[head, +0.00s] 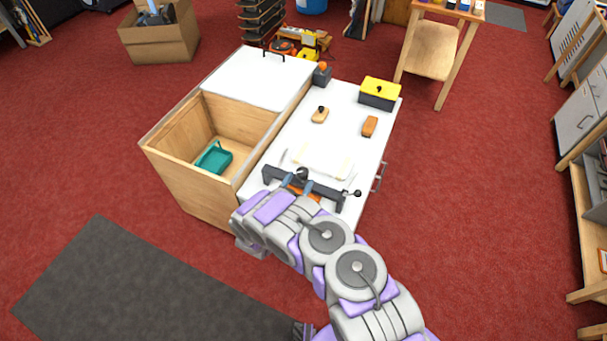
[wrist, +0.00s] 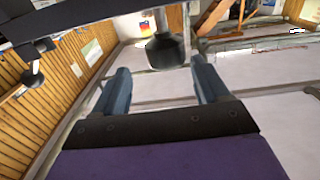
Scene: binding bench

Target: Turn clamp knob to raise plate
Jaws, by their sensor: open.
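The dark clamp (head: 325,189) spans the near end of the white bench top (head: 345,105). A round black knob (head: 302,172) stands at its middle and a smaller black knob (head: 357,193) at its right end. My gripper (head: 298,185) is at the clamp, close to the middle knob. In the wrist view my gripper (wrist: 160,64) is open, with blue-grey fingers apart. A dark tapered knob (wrist: 165,50) on a pale shaft shows between the fingertips; I cannot tell whether they touch it. A dark bar (wrist: 85,14) crosses the top. A pale plate (head: 320,160) lies behind the clamp.
An open wooden compartment (head: 168,148) at left holds a teal tray (head: 214,157). A yellow-lidded box (head: 379,93), an orange-brown block (head: 370,126) and a wooden piece with a black knob (head: 320,115) sit on the bench top. Red carpet (head: 470,200) at right is free.

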